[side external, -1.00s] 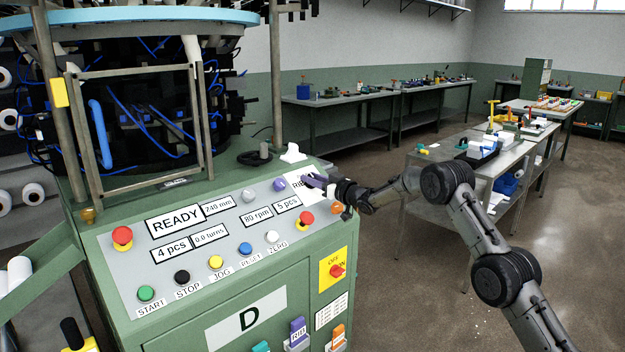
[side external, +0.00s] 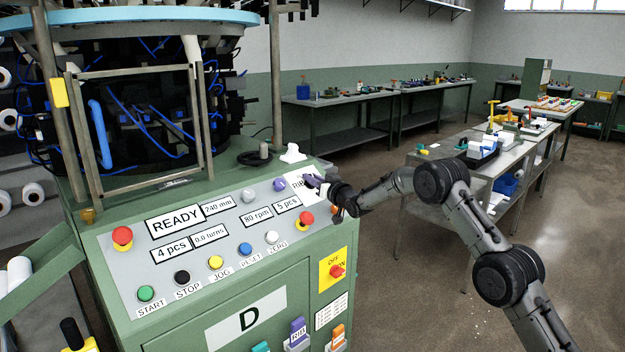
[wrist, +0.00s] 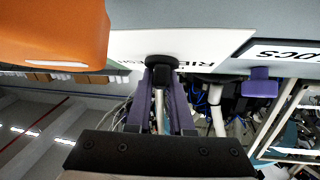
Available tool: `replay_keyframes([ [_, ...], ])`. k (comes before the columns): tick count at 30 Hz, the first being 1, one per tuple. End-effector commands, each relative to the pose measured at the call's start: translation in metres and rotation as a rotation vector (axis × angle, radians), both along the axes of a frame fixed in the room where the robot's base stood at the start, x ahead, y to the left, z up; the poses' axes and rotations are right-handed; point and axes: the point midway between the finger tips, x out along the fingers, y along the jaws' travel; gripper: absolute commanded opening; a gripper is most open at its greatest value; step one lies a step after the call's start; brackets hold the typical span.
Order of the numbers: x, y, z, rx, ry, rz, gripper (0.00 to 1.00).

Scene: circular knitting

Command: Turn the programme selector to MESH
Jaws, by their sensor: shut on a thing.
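The programme selector is a small black knob (wrist: 162,62) on the sloping control panel (side external: 130,275). It sits by a white display plate (wrist: 205,45), whose visible text appears to read RIB, upside down in the wrist view. The same plate (side external: 297,180) is partly covered by my gripper in the side view. My gripper (wrist: 163,76) has purple fingers, one on each side of the black knob, and is shut on it. In the side view my gripper (side external: 312,182) is at the panel's upper right corner and hides the knob.
A purple knob (side external: 279,184) and a grey knob (side external: 250,196) are left of my gripper. A red emergency button (side external: 307,219) is just below it. An orange part (wrist: 50,30) looms close in the wrist view.

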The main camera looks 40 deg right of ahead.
Motion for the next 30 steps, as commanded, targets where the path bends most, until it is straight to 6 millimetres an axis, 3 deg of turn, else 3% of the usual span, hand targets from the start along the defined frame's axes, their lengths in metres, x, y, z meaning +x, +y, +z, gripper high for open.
replay_keyframes([
  [15,-0.0002,0.0003,-0.0021,0.153,0.005,-0.216,0.0],
  [30,-0.0004,-0.0004,-0.0029,0.183,0.006,-0.26,0.0],
])
